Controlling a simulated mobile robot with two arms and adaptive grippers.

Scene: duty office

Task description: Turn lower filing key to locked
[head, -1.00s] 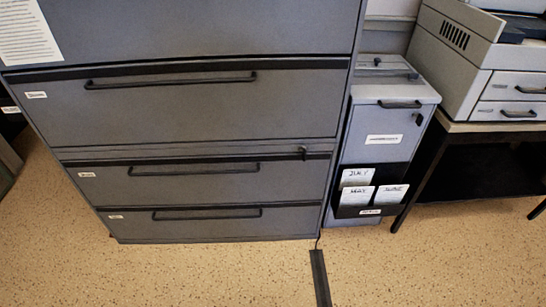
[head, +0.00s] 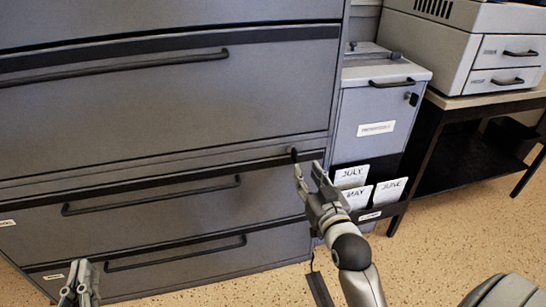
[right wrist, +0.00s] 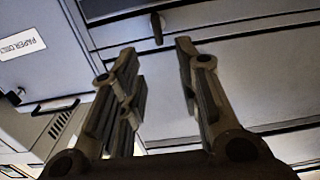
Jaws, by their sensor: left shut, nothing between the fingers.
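The lower filing key (head: 294,154) is a small dark key in the strip above the two lower drawers of the wide grey filing cabinet (head: 165,110), near its right edge. My right gripper (head: 309,170) is just below and right of the key, open and empty. In the right wrist view the key (right wrist: 157,28) shows beyond the gap between the open fingertips (right wrist: 156,50), apart from them. Whether it stands at locked cannot be told. My left gripper (head: 80,268) is shut and empty, low at the left in front of the bottom drawer.
A narrow grey cabinet (head: 352,106) with its own key (head: 412,98) and a card pocket stands to the right. A printer (head: 455,45) sits on a table (head: 460,102) beyond it. Long drawer handles (head: 150,195) stick out of the wide cabinet. A dark strip (head: 319,290) lies on the floor.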

